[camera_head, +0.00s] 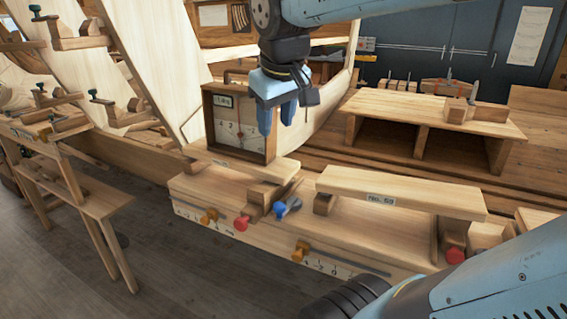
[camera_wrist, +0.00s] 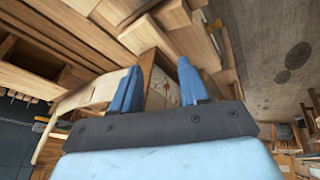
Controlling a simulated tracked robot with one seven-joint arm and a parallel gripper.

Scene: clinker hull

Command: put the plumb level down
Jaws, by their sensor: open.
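The plumb level (camera_head: 211,125) is a dark-framed wooden box with a pale numbered face and a small red bob. It stands upright on a short pale raised board (camera_head: 270,170) in the head view. My gripper (camera_head: 278,118) is open at the level's upper right side, its blue fingers pointing down. In the wrist view the level's wooden frame (camera_wrist: 147,68) shows between the two spread fingertips (camera_wrist: 157,78). I cannot tell whether either finger touches it. The level's far side is hidden.
A longer raised board (camera_head: 400,190) marked with a number stands to the right. Orange, red and blue knobs line the bench front. A wooden shelf unit (camera_head: 430,112) stands behind at right. The curved hull planks (camera_head: 130,60) rise at left, beside a small clamp-laden stand (camera_head: 85,200).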

